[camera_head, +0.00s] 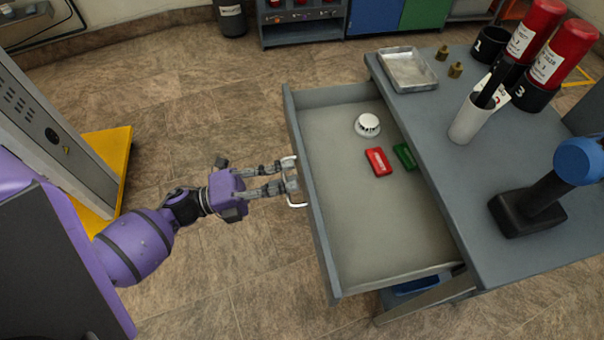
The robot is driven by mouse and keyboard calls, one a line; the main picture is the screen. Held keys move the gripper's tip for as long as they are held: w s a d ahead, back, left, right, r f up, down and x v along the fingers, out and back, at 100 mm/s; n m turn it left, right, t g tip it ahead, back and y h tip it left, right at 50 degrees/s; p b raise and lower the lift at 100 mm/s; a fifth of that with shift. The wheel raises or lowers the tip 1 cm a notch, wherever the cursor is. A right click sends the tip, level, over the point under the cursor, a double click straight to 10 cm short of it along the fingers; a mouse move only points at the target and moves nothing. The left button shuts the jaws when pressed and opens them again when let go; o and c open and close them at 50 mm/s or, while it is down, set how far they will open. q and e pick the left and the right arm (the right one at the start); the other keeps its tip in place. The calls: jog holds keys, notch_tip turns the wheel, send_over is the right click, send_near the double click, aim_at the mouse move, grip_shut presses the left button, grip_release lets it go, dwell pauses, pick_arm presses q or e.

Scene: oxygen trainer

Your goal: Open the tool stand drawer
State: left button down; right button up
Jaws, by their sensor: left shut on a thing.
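The grey tool stand (455,130) is on the right. Its drawer (360,230) is pulled well out to the left, and its inside shows. A white knob-like round thing (368,125), a red block (378,161) and a green block (404,156) lie in it. A pale bow handle (297,203) sits on the drawer's front panel. My left gripper (289,177) reaches in from the left and is shut on this handle. The fingers hide the handle's middle. My right gripper is not in view.
On the stand's top are a metal tray (408,70), two brass fittings, red cylinders (550,50), a white cup (468,122) and a blue-and-black drill (545,190). A grey cabinet on a yellow base (108,150) stands left. Floor between is clear.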

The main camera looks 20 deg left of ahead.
pick_arm(q)
jog(key=shift+s+a, duration=0.2)
jog(key=shift+a, duration=0.05)
jog(key=c, duration=2.2)
grip_release()
jog(key=shift+a, duration=0.1)
jog(key=v, duration=1.2)
